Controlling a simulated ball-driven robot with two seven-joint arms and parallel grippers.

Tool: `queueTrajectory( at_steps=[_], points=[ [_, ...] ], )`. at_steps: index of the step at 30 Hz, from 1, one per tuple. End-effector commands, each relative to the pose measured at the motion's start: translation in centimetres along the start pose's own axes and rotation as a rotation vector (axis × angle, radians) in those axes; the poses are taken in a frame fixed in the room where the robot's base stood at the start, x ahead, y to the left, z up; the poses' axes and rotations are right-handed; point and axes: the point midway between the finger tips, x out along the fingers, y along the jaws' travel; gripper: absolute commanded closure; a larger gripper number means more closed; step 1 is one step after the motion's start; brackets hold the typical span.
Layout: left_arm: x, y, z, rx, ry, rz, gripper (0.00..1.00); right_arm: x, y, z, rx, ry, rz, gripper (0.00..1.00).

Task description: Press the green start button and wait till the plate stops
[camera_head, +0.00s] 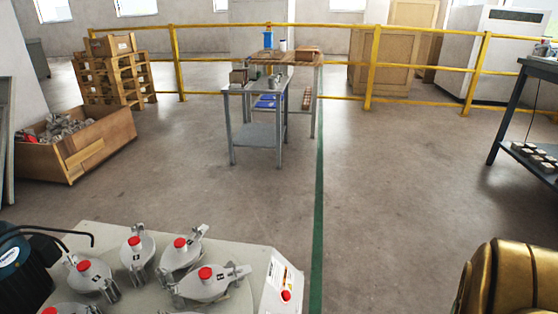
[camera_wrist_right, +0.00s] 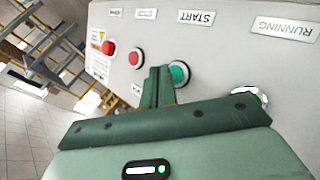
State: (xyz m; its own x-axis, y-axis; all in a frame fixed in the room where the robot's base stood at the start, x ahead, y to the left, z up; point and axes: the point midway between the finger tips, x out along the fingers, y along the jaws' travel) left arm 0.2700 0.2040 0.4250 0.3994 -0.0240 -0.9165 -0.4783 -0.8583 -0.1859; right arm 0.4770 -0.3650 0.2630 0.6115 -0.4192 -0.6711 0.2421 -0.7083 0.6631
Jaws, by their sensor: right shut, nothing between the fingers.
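In the right wrist view the green start button (camera_wrist_right: 180,72) sits on a pale control panel below the START label (camera_wrist_right: 196,18). My right gripper (camera_wrist_right: 158,84) is shut and empty. Its fingertips are at the left edge of the green button and partly cover it; I cannot tell whether they touch. In the head view the machine top (camera_head: 240,247) at the bottom left carries several grey holders with red knobs, one marked B (camera_head: 210,285). The plate is largely hidden and cut off; its motion cannot be told. My left gripper is not in view.
A red button (camera_wrist_right: 134,58) and a larger red knob (camera_wrist_right: 108,48) sit left of the green button. A lamp (camera_wrist_right: 250,94) under the RUNNING label (camera_wrist_right: 283,27) is partly hidden. A wooden crate (camera_head: 90,146) and a small table (camera_head: 258,134) stand beyond open floor.

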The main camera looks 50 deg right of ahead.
Motion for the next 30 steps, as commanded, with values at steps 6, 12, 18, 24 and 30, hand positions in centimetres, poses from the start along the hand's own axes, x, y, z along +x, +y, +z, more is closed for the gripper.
queueTrajectory(
  at_steps=[6,12,18,24,30],
  points=[
    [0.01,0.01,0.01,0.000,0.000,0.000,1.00,0.00,0.00,0.00,0.000,0.000,0.000,1.00],
    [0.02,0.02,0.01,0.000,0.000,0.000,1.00,0.00,0.00,0.00,0.000,0.000,0.000,1.00],
    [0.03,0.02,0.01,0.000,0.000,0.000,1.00,0.00,0.00,0.00,0.000,0.000,0.000,1.00],
    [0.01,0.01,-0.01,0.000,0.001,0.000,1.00,0.18,-0.11,-0.15,0.002,0.000,0.000,1.00],
    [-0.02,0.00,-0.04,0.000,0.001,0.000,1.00,0.54,-0.43,-0.43,-0.001,-0.001,0.000,1.00]
  ],
)
